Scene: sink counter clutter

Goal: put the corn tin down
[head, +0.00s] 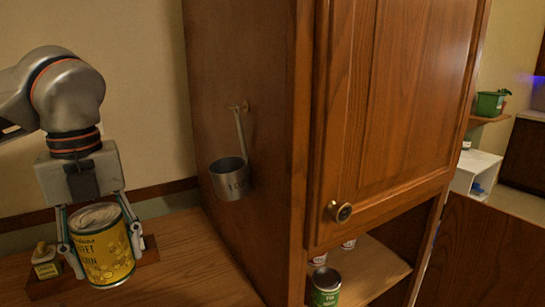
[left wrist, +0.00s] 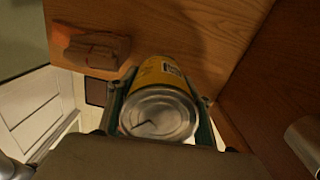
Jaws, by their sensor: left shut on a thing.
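The corn tin (head: 104,257) is yellow with a silver lid and a picture of corn on its label. My left gripper (head: 103,261) is shut on it, with one finger on each side. The tin is roughly upright, leaning slightly, over the wooden counter (head: 190,265); I cannot tell whether its base touches the wood. In the left wrist view the tin's silver end (left wrist: 158,115) faces the camera between the fingers, and the far end is hidden. My right gripper is not in view.
A metal cup (head: 230,180) hangs on the cabinet side (head: 215,80). Tins (head: 325,286) stand on the shelf under the cabinet. Counter right of the tin is clear.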

